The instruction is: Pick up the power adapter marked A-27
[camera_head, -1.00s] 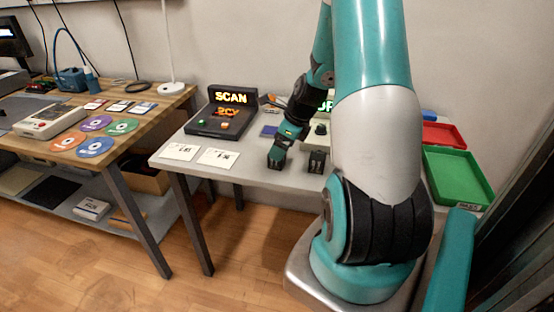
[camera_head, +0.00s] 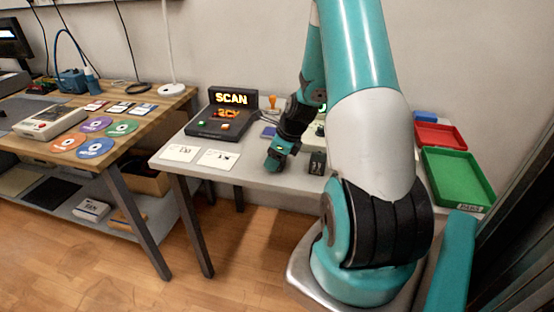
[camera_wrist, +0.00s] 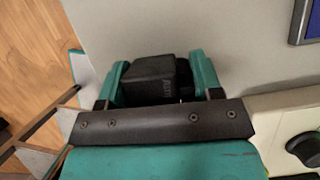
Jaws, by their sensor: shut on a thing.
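My gripper (camera_head: 277,161) is low over the light grey table, near its front edge. In the wrist view, its teal fingers (camera_wrist: 158,80) stand on either side of a black block-shaped power adapter (camera_wrist: 150,75) and are shut on it. Faint marking shows on the adapter's right side, too small to read. In the head view the gripper mostly hides this adapter. A second dark power adapter (camera_head: 317,163) stands on the table just to the right, apart from the gripper, with pale marking that I cannot read.
Two white printed cards (camera_head: 180,153) lie left of the gripper. A console with a lit SCAN sign (camera_head: 231,98) stands behind them. A red tray (camera_head: 440,136) and a green tray (camera_head: 458,176) lie at the right. A wooden table (camera_head: 150,110) with discs stands at the left.

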